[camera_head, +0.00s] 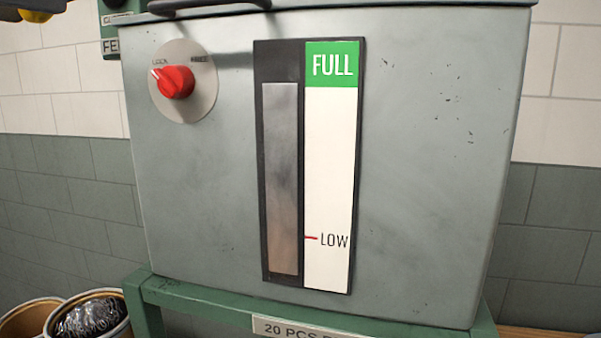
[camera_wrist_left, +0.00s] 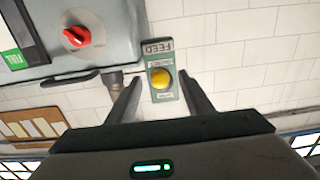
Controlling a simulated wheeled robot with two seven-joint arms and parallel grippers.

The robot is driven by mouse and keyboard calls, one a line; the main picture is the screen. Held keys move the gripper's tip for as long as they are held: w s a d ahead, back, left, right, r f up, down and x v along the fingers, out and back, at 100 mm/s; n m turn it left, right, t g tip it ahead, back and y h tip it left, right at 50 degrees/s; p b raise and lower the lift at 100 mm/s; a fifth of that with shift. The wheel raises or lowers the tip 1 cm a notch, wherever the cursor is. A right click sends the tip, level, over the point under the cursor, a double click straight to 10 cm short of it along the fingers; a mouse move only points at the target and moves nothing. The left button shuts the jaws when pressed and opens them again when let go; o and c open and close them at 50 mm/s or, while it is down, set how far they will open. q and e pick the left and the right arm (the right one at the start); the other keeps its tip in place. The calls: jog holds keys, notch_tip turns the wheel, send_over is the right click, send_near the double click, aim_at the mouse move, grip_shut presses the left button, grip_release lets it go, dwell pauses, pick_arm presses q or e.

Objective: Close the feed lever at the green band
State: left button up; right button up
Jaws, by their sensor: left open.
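The feed lever's yellow knob (camera_wrist_left: 161,78) shows between the fingertips of my open left gripper (camera_wrist_left: 160,75) in the left wrist view. Whether the fingers touch it cannot be told. Behind it is a green panel (camera_wrist_left: 158,54) marked FEED, upside down there. In the head view the yellow knob (camera_head: 35,15) is cut by the top left edge, partly behind a dark grey part. The gauge (camera_head: 358,170) on the grey hopper has a green FULL band (camera_head: 335,64) at its top. Its silver level strip (camera_head: 281,180) reaches about the green band's lower edge. My right gripper is not in view.
A red knob (camera_head: 176,82) sits on the grey hopper (camera_head: 430,150), with a dark handle (camera_head: 210,4) above. The hopper stands on a green frame (camera_head: 200,303). A bin (camera_head: 92,318) of metal springs is at lower left. A tiled wall is behind.

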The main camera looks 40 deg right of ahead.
pick_arm(q)
jog(key=shift+r+b+v, duration=0.15)
jog(key=shift+b+v, duration=0.05)
jog(key=shift+v, duration=1.3)
jog(key=shift+r+b+v, duration=0.1)
jog(key=shift+b+v, duration=0.1)
jog(key=shift+v, duration=1.3)
jog(key=shift+r, duration=0.1)
